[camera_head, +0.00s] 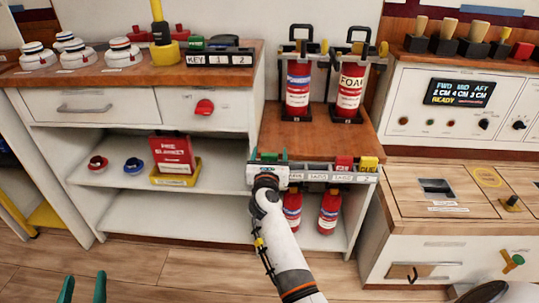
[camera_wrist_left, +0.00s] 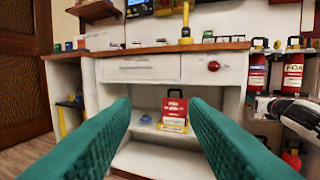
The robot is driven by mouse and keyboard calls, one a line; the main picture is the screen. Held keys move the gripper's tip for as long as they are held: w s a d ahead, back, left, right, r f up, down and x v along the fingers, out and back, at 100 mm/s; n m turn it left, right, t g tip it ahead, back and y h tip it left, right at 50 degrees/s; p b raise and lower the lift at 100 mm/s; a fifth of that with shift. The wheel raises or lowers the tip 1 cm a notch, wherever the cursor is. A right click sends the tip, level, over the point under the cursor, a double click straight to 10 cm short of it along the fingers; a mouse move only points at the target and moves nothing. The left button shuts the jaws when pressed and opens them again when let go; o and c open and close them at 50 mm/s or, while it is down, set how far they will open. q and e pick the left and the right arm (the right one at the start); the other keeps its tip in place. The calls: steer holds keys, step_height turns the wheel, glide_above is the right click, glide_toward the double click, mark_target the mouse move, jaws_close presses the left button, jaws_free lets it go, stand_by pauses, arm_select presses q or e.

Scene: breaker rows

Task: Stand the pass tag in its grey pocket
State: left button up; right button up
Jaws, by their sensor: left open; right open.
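A dark rack (camera_head: 318,168) with small white labels runs along the front of the extinguisher bench. A red tag (camera_head: 343,163) and a yellow tag (camera_head: 368,164) stand at its right end. The labels are too small to read surely, so I cannot tell which piece is the pass tag or which slot is the grey pocket. My right gripper (camera_head: 268,157) is at the rack's left end, open, with its green fingertips near the rack and its body hiding part of it. My left gripper (camera_head: 83,289) is open and empty, low at the front left; its fingers frame the shelves in the wrist view (camera_wrist_left: 160,108).
Fire extinguishers stand on the bench (camera_head: 298,88) and below it (camera_head: 330,210). A red fire blanket box (camera_head: 173,152) sits on the left shelf. A second rack marked KEY 1 2 (camera_head: 218,59) is on the wooden counter. Open floor lies at the front left.

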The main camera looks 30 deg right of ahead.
steer(key=shift+r, duration=0.2)
step_height(320, 180, up, 2)
steer(key=shift+r+p, duration=0.15)
steer(key=shift+p, duration=0.75)
arm_select(q)
steer(key=s+a+f+g+y+p, duration=0.25)
steer(key=s+f+g, duration=0.25)
steer(key=f+g, duration=0.4)
arm_select(e)
step_height(320, 180, up, 2)
steer(key=shift+r+b, duration=0.25)
steer(key=shift+b, duration=0.25)
step_height(320, 180, up, 4)
steer(key=shift+r+p, duration=0.25)
steer(key=shift+p, duration=1)
arm_select(q)
steer(key=s+a+f+g+y, duration=0.1)
steer(key=s+a+f+g, duration=0.1)
steer(key=s, duration=0.3)
steer(key=s+a+f+g+y, duration=0.1)
steer(key=s+a+f+g, duration=0.1)
steer(key=s+f+g, duration=0.1)
steer(key=shift+s+f+n+g, duration=0.3)
steer(key=shift+s+n+g, duration=0.15)
steer(key=shift+s, duration=0.55)
arm_select(e)
steer(key=shift+r, duration=0.15)
